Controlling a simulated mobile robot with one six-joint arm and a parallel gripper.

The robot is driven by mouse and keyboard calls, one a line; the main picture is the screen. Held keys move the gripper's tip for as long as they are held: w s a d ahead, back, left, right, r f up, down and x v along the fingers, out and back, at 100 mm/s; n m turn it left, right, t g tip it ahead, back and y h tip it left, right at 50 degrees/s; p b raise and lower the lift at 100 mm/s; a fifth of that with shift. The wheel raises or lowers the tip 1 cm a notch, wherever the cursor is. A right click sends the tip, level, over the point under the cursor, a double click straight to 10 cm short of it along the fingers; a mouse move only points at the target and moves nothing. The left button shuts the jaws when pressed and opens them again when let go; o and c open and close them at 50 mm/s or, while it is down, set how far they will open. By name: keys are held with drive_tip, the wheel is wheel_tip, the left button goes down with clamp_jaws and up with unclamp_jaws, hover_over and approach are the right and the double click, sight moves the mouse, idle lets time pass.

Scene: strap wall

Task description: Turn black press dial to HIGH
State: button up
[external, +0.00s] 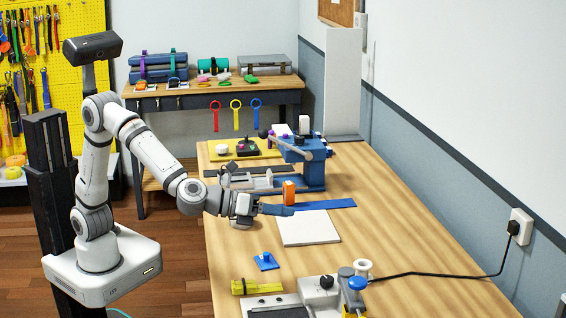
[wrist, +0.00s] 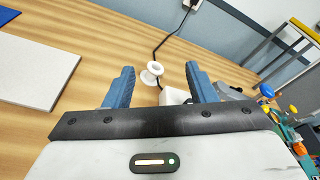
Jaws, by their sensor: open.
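A black dial (external: 326,282) sits on top of a grey and white press (external: 290,304) at the near edge of the table. Its markings are too small to read, so I cannot tell its setting. My gripper (external: 286,210) is over the middle of the table, well behind and left of the dial, close to an orange block (external: 289,192). Its blue fingers are apart with nothing held between them. In the wrist view my gripper (wrist: 160,84) is open toward a white spool (wrist: 151,73) farther off; I cannot make out the dial there.
A white spool (external: 363,268) and a blue knob (external: 357,283) stand close to the dial. A black cord (external: 440,273) runs to the wall outlet. A white board (external: 308,228), a small blue piece (external: 265,261) and a yellow block (external: 257,286) lie nearby. A blue machine (external: 306,170) stands behind.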

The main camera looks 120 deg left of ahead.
sight(316, 286)
drive_tip(key=w+d+f+m+t+h+b, duration=0.1)
drive_tip(key=w+m, duration=0.2)
drive_tip(key=w+d+f+m+t+b, duration=0.1)
drive_tip(key=w+d+f+m+t, duration=0.1)
drive_tip(key=w+m, duration=0.1)
drive_tip(key=w+d+f+m+t+h+b, duration=0.1)
drive_tip(key=w+d+f+m, duration=0.1)
drive_tip(key=w+m, duration=0.1)
drive_tip(key=shift+w+d+h, duration=0.2)
drive_tip(key=shift+w+h, duration=0.1)
drive_tip(key=shift+w, duration=0.4)
wheel_tip(316, 286, down, 6)
drive_tip(key=shift+f+b, duration=0.1)
drive_tip(key=shift+b, duration=0.5)
drive_tip(key=shift+w+f, duration=0.2)
drive_tip(key=shift+f, duration=0.1)
drive_tip(key=shift+x, duration=1.3)
drive_tip(key=shift+r, duration=0.15)
drive_tip(key=shift+c, duration=0.4)
drive_tip(key=c, duration=0.9)
drive_tip(key=shift+r+p, duration=0.15)
drive_tip(key=shift+p, duration=0.15)
